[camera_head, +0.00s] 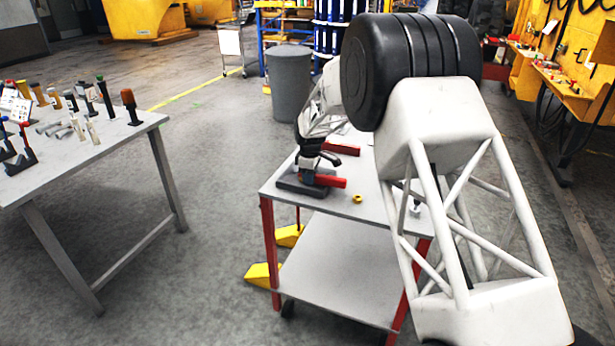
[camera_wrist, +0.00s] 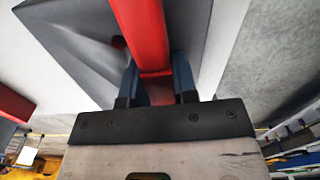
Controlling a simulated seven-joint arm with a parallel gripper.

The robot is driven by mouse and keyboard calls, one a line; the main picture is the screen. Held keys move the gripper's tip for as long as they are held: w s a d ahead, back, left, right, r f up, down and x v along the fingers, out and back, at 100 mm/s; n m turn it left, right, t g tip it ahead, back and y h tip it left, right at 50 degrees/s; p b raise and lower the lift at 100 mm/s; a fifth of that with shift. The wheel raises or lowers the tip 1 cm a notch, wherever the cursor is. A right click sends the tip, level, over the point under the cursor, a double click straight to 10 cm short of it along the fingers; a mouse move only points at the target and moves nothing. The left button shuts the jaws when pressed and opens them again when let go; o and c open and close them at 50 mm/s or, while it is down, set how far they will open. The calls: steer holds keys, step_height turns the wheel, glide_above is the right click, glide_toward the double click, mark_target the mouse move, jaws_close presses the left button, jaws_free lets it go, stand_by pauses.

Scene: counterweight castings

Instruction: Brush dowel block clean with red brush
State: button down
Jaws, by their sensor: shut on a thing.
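My gripper (camera_head: 313,172) is over the small cart, low above its top. In the wrist view its blue-grey fingers (camera_wrist: 155,85) are shut on a red bar-shaped handle, which I take to be the red brush (camera_wrist: 143,30). The red brush (camera_head: 331,181) also juts to the right of the gripper in the head view; no bristles show. The dark grey dowel block (camera_wrist: 70,40) lies beneath, with a small reddish round spot in its face. In the head view the dowel block (camera_head: 290,187) is at the cart's left edge, partly hidden by the gripper. I cannot tell whether brush and block touch.
Another red bar (camera_head: 342,149) lies behind on the cart top (camera_head: 340,209). A yellow nut-like piece (camera_head: 357,199) sits near the front edge, with a small metal part (camera_head: 416,210) to its right. A grey table (camera_head: 85,160) with several tools stands left, across open floor.

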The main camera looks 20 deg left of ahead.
steer(key=shift+d+f, duration=0.15)
steer(key=shift+d, duration=0.6)
steer(key=shift+r, duration=3.2)
